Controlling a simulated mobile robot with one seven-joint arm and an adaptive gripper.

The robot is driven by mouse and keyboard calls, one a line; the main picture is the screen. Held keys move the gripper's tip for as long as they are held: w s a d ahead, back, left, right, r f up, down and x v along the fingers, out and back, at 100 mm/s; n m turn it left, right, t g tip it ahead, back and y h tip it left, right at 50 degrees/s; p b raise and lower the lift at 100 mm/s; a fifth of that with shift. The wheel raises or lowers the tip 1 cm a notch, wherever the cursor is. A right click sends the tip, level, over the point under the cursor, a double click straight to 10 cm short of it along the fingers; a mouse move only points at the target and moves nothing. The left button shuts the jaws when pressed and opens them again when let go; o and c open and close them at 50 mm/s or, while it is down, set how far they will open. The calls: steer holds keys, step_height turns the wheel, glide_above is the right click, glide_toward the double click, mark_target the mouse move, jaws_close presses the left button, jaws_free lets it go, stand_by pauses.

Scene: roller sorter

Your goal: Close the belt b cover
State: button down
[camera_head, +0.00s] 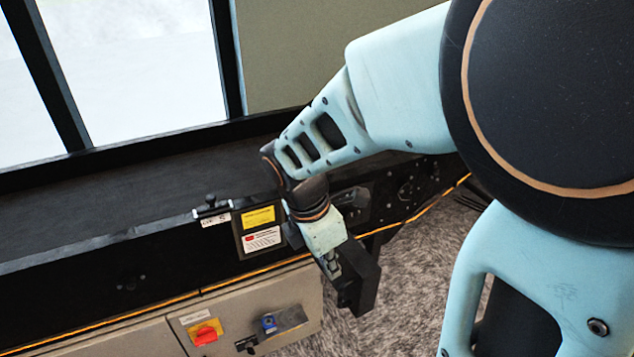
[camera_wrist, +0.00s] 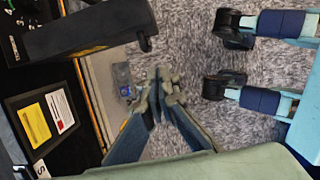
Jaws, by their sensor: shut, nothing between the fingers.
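My gripper (camera_head: 343,296) is low in front of the black conveyor's side, to the right of the yellow and white labels. In the wrist view its two dark fingers (camera_wrist: 159,90) come together at the tips with nothing between them. A dark panel-like part (camera_wrist: 90,30) with a small knob juts out from the conveyor side at the upper left of the wrist view. It may be the belt b cover, but no name on it is readable. The fingertips look apart from it. In the head view my wrist hides part of the side there.
The conveyor bed (camera_head: 130,190) runs along the left. A grey cabinet (camera_head: 305,290) below has a red-yellow switch (camera_head: 205,333) and a blue fitting (camera_head: 268,323). An orange line (camera_head: 430,205) follows the lower edge. Carpet (camera_head: 430,265) at the right is open floor.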

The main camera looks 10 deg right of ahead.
mark_target(355, 279)
steer(key=d+f+b, duration=0.1)
steer(key=f, duration=0.1)
steer(key=w+d+f+b, duration=0.1)
steer(key=d+f, duration=0.1)
steer(key=f, duration=0.1)
steer(key=d+f+b, duration=0.1)
steer(key=f, duration=0.2)
steer(key=shift+w+d+f, duration=0.2)
steer(key=shift+w+f, duration=0.05)
steer(key=shift+w, duration=0.15)
steer(key=shift+w+d, duration=0.3)
steer(key=shift+d, duration=0.3)
steer(key=shift+d+r, duration=0.1)
steer(key=shift+d, duration=0.1)
